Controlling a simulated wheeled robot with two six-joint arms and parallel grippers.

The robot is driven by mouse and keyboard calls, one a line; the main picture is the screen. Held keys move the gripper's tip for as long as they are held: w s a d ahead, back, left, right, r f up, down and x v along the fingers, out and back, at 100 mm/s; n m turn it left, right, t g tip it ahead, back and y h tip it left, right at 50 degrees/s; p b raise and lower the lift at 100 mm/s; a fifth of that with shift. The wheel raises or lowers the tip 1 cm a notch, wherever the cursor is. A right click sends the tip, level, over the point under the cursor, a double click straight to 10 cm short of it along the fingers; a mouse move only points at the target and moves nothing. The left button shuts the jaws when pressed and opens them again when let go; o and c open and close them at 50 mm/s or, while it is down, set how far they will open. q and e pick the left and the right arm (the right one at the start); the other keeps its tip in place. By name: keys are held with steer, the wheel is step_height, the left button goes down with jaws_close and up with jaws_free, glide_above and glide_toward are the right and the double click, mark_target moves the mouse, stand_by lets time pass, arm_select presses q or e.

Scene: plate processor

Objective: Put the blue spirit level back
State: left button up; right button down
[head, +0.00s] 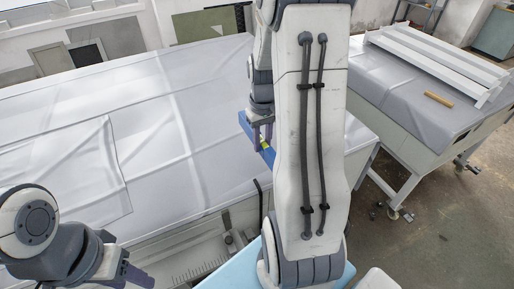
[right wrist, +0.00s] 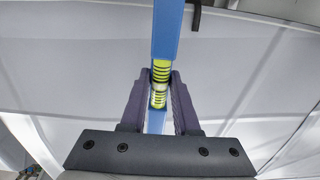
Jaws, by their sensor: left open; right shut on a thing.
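The blue spirit level (head: 246,121) has yellow-green vials. In the head view it shows at the middle, partly hidden behind my right arm. My right gripper (head: 263,143) is shut on it. In the right wrist view the level (right wrist: 168,35) runs up the picture between the two dark fingers of my right gripper (right wrist: 160,95), which close on it beside the yellow-green vial. Whether the level touches the sheeted surface below, I cannot tell. My left gripper (head: 138,278) is at the lower left of the head view, open, with nothing seen in it, and partly cut off by the frame.
A large table under white sheeting (head: 150,110) fills the left and middle, mostly bare. At the right, a second grey-covered table (head: 410,85) carries white metal profiles (head: 440,55) and a small wooden piece (head: 438,99). Open floor lies at the lower right.

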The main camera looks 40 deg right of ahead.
steer(key=shift+w+a+f, duration=0.45)
steer(key=shift+w, duration=0.25)
step_height(320, 180, down, 3)
steer(key=shift+f+p, duration=0.1)
steer(key=shift+p, duration=0.65)
steer(key=shift+f, duration=0.45)
steer(key=shift+f, duration=0.1)
steer(key=c, duration=0.7)
jaws_free()
steer(key=shift+o, duration=0.2)
